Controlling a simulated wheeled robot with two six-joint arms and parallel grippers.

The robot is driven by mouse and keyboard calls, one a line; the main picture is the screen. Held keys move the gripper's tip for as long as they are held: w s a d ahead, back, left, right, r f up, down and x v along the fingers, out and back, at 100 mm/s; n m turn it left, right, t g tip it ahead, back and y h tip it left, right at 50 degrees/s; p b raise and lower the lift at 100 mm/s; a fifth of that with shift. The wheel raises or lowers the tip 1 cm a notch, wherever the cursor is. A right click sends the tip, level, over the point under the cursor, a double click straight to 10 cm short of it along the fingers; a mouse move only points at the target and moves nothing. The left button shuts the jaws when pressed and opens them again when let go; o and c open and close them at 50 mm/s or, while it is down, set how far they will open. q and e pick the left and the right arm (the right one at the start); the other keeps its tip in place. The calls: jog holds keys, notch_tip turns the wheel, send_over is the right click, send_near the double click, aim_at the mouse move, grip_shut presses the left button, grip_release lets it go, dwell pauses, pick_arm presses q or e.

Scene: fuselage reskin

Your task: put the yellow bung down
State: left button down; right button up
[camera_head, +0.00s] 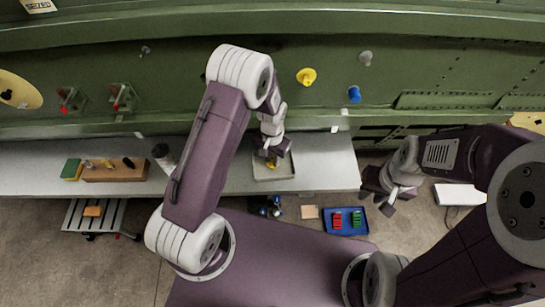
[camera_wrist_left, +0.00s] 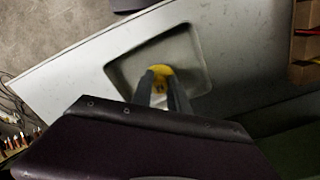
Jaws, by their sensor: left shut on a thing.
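A yellow bung (camera_wrist_left: 161,70) is between the fingertips of my left gripper (camera_wrist_left: 163,86), which is shut on it. In the head view my left gripper (camera_head: 271,157) points down over a shallow grey tray (camera_head: 288,174) on the bench, with the bung (camera_head: 271,165) low over the tray's inside. The tray also shows in the left wrist view (camera_wrist_left: 196,46). I cannot tell whether the bung touches the tray floor. Another yellow bung (camera_head: 306,77) sits in the green fuselage skin. My right gripper (camera_head: 378,205) looks open and empty, right of the bench end.
A blue bung (camera_head: 354,94) and a grey one (camera_head: 365,58) are on the green fuselage (camera_head: 200,58). A wooden block (camera_head: 115,173) with small parts stands at the left of the grey bench (camera_head: 328,170). A blue tray (camera_head: 345,226) holds red and green pieces.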

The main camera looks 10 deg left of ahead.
pick_arm(q)
jog(key=shift+f, duration=0.1)
jog(key=c, duration=1.3)
grip_release()
